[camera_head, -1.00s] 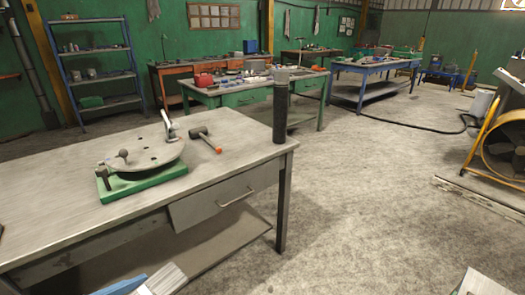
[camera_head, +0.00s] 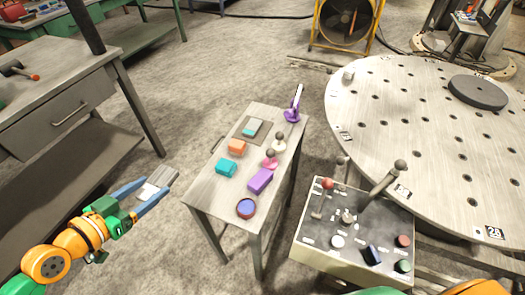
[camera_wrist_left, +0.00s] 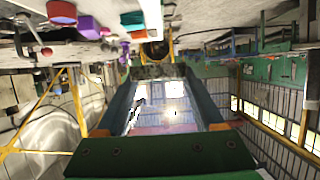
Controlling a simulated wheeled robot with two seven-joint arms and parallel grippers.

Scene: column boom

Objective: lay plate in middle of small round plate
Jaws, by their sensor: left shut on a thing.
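A flat, light grey plate (camera_head: 153,190) is held between the blue fingers of my left gripper (camera_head: 159,184), which is shut on it. They are over the floor, between the grey workbench and the small table. In the left wrist view the plate (camera_wrist_left: 165,108) is a shiny sheet spanning the gap between the fingers. A dark round disc (camera_head: 478,92), which looks like the small round plate, lies on the big perforated round table (camera_head: 390,115) at the right, far from my left gripper. Its top looks bare. My right gripper is not in view.
A small table (camera_head: 213,197) carries colored blocks, a round tub (camera_head: 246,208) and small knobbed items. A control box (camera_head: 300,250) with levers stands between it and the round table. The grey workbench (camera_head: 65,75) is at left. A yellow-framed fan (camera_head: 345,25) stands behind.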

